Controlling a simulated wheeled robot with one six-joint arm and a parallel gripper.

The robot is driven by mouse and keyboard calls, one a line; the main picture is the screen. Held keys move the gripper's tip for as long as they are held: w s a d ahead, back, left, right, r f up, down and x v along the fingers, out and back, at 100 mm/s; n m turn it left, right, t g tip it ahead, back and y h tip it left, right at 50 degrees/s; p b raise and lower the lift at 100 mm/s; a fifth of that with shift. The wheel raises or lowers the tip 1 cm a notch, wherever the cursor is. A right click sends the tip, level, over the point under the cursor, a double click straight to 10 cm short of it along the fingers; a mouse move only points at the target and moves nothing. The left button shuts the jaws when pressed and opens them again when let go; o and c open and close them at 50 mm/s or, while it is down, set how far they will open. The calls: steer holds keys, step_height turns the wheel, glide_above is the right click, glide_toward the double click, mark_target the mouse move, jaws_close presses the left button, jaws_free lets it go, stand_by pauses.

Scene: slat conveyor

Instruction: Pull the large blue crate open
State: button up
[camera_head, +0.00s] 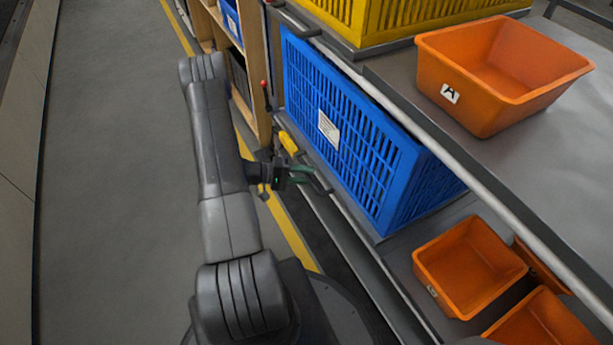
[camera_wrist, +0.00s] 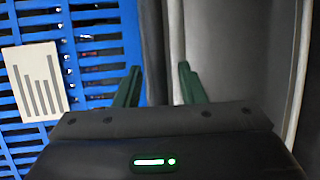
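The large blue crate (camera_head: 349,137) sits on the lower shelf level, with slatted sides and a white label on its front. In the wrist view its slatted face (camera_wrist: 99,50) and label fill the left side. My gripper (camera_head: 303,174) is beside the front of the crate, near its lower edge. In the wrist view my gripper's two green fingers (camera_wrist: 158,86) stand apart with a gap between them, and nothing shows clearly held. The fingers point at the strip along the crate's edge; whether they touch it I cannot tell.
An orange bin marked A (camera_head: 490,101) and a yellow crate (camera_head: 385,14) stand on the upper shelf. Another orange bin (camera_head: 462,275) is on the lower shelf. A wooden rack (camera_head: 258,75) stands beyond the blue crate. The grey floor (camera_head: 115,150) at left is clear.

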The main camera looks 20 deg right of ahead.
steer(key=shift+s+d, duration=0.2)
steer(key=shift+d, duration=0.25)
jaws_close()
